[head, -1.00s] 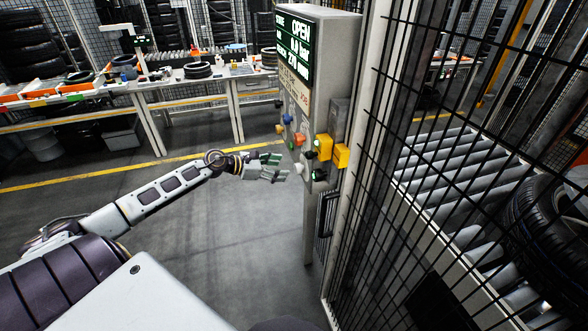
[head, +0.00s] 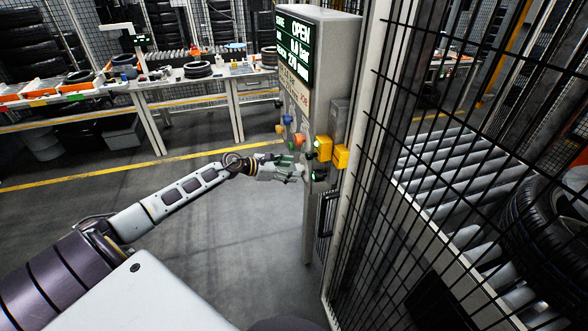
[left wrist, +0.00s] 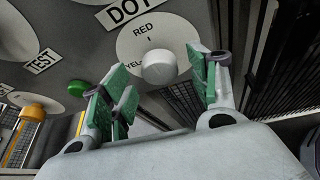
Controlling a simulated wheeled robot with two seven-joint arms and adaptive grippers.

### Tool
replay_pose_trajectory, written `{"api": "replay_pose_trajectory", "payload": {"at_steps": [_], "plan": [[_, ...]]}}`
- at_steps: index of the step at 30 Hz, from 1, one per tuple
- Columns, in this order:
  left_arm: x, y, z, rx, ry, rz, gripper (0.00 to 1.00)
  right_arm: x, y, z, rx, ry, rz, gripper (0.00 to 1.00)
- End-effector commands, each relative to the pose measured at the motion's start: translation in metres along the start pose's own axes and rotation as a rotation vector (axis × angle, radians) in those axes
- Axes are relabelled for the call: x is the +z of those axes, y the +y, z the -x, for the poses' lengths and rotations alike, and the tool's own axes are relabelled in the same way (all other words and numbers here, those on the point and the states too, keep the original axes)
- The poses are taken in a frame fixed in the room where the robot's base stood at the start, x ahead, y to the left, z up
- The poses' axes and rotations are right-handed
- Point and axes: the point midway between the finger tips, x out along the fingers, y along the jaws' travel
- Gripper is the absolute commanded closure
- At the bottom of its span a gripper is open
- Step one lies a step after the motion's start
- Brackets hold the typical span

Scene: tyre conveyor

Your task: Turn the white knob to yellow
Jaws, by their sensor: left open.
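The white knob (left wrist: 159,67) sits on a round pale dial plate (left wrist: 138,38) in the left wrist view. The plate reads RED at the top and a partly hidden word starting "YEL" at the left. My right gripper is not in view.
Orange, green and blue buttons sit above the gripper on the panel; a green button (left wrist: 107,82) is near the left finger. Yellow boxes (head: 323,148) project from the panel's right side. A black mesh fence (head: 440,150) stands to the right, with a roller conveyor behind it.

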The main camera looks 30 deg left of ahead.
Motion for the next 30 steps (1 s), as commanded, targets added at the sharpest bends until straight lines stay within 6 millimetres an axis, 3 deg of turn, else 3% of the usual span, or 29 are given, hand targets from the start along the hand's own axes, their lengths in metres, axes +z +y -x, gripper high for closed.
{"api": "replay_pose_trajectory", "payload": {"at_steps": [10, 23, 30], "plan": [[0.002, 0.0, -0.016, 0.0, -0.001, -0.001, 0.4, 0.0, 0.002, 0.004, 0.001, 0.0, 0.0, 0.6], [0.001, 0.0, -0.019, -0.001, 0.0, -0.001, 0.4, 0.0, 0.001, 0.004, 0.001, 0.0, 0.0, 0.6], [0.001, 0.0, -0.019, -0.001, 0.0, -0.001, 0.69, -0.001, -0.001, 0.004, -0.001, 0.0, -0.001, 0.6]]}}
